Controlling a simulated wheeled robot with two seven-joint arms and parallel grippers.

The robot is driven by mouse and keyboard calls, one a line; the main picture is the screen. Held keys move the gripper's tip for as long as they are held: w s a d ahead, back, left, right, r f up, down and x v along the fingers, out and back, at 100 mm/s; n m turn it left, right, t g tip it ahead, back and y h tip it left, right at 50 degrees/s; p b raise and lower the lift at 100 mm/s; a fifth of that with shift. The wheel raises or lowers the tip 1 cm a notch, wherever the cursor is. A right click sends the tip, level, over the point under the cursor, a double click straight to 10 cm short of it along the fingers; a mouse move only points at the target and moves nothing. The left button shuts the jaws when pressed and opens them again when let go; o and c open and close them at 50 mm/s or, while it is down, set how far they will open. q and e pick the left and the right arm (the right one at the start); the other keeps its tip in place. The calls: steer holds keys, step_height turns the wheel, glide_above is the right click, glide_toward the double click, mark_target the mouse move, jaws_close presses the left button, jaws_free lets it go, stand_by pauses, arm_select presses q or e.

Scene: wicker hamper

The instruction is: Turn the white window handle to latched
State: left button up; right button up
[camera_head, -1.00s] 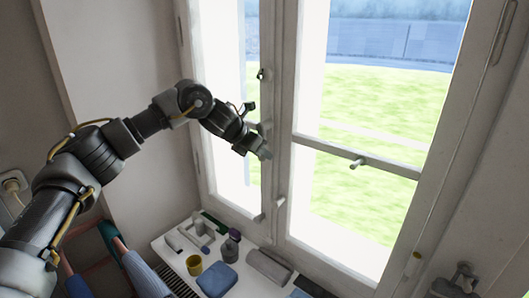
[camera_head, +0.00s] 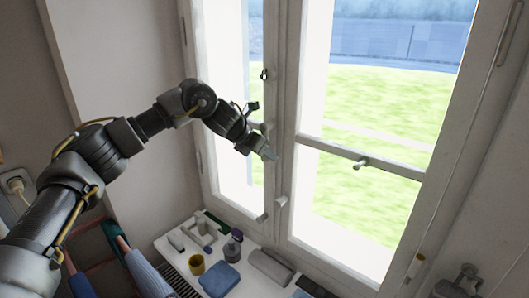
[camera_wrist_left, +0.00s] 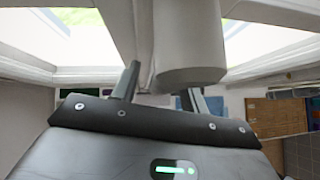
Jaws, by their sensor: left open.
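The white window handle (camera_head: 264,128) is on the frame post between the two panes, in the head view. My left gripper (camera_head: 270,154) is beside it, slightly below and in front of the post. In the left wrist view, a large pale cylinder, which looks like the handle (camera_wrist_left: 188,42), hangs close above my left gripper (camera_wrist_left: 160,88). The two fingers stand apart. The cylinder overlaps the right finger's upper part and hides its tip. I cannot tell whether it touches a finger. My right gripper is out of view.
Other pale knobs sit on the frame, low on the post (camera_head: 282,201) and on the right pane's crossbar (camera_head: 360,163).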

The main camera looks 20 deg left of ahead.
arm_select(q)
steer(key=b+v, duration=0.2)
steer(key=v, duration=0.9)
steer(key=shift+w+d, duration=0.1)
